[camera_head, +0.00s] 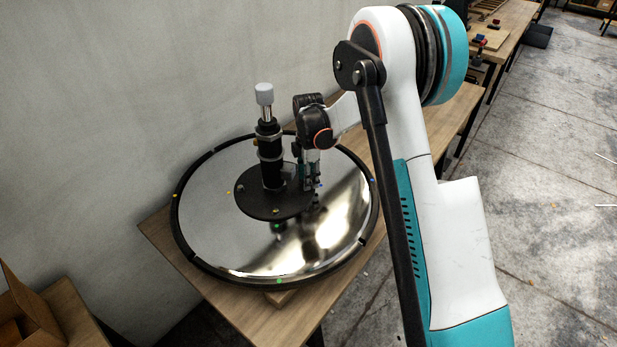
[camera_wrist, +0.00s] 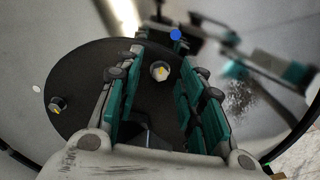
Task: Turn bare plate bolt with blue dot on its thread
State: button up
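The black round plate (camera_head: 262,207) sits at the centre of the mirror-like round chair base. A bolt (camera_wrist: 160,71) with a pale head and a yellow mark stands on this plate (camera_wrist: 85,75) in the wrist view. I cannot see the bolt's thread. My gripper (camera_head: 312,186) points down at the plate's right edge. In the wrist view its fingers (camera_wrist: 160,62) are open, with the bolt between their tips; contact is not clear.
A second yellow-marked bolt (camera_wrist: 57,104) is at the plate's left. The black column (camera_head: 271,155) with a grey top stands close left of my gripper. The base's dark rim (camera_head: 210,268) rests on a wooden table (camera_head: 160,232) beside a wall. A cardboard box (camera_head: 30,310) is lower left.

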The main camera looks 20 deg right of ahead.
grip_shut()
jog(key=shift+m, duration=0.3)
